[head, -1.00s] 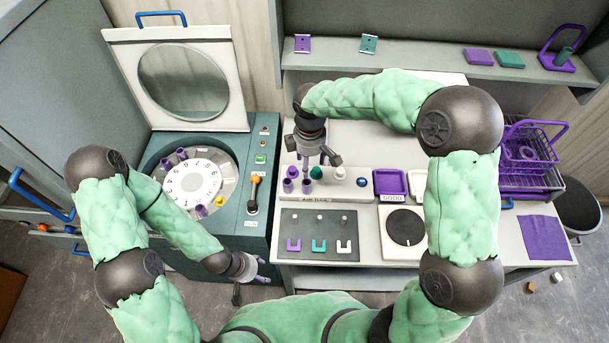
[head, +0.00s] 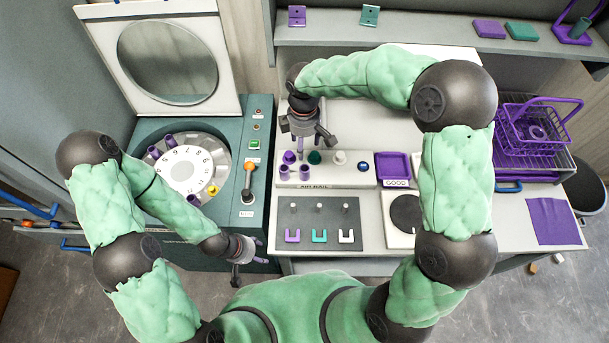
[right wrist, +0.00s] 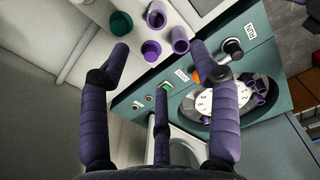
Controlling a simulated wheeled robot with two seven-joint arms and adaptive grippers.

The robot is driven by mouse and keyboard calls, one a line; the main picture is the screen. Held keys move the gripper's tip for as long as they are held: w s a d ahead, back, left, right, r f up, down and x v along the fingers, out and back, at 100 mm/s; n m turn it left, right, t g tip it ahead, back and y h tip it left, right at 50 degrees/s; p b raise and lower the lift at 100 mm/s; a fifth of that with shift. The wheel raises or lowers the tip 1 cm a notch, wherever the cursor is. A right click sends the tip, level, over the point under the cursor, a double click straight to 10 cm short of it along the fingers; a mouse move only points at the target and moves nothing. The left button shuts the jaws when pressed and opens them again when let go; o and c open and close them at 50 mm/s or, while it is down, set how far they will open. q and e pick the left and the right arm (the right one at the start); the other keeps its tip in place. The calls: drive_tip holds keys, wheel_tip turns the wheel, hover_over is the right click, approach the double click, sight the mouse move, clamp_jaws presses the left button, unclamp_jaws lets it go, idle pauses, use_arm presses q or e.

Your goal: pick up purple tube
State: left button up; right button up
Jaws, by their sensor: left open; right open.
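Two purple tubes stand upright in the front of the white rack (head: 325,182), a left purple tube (head: 283,173) and a right purple tube (head: 305,173). They also show in the right wrist view as one purple tube (right wrist: 156,15) and another purple tube (right wrist: 180,41). Other purple tubes (head: 168,141) sit in the round rotor on the left. My right gripper (head: 315,143) is open and empty, above and behind the rack; in the right wrist view its fingers (right wrist: 160,46) are spread, with the tubes beyond them. My left gripper (head: 250,262) is open and empty, low beside the bench front.
A purple cap (head: 289,157), green cap (head: 314,157) and white cap (head: 339,157) stand behind the tubes. A dark mat (head: 319,212) lies in front of the rack. A purple tray (head: 393,167) is to its right. The open centrifuge lid (head: 168,60) stands upright at left.

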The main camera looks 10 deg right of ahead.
wheel_tip(320, 180, down, 4)
drive_tip(key=f+b, duration=0.1)
drive_tip(key=b, duration=0.3)
hover_over(305, 169)
drive_tip(key=s, duration=0.2)
drive_tip(key=shift+f, duration=2.95)
drive_tip(key=f, duration=0.1)
drive_tip(key=f+b, duration=0.1)
drive_tip(key=f, duration=0.3)
drive_tip(key=shift+w, duration=0.35)
clamp_jaws()
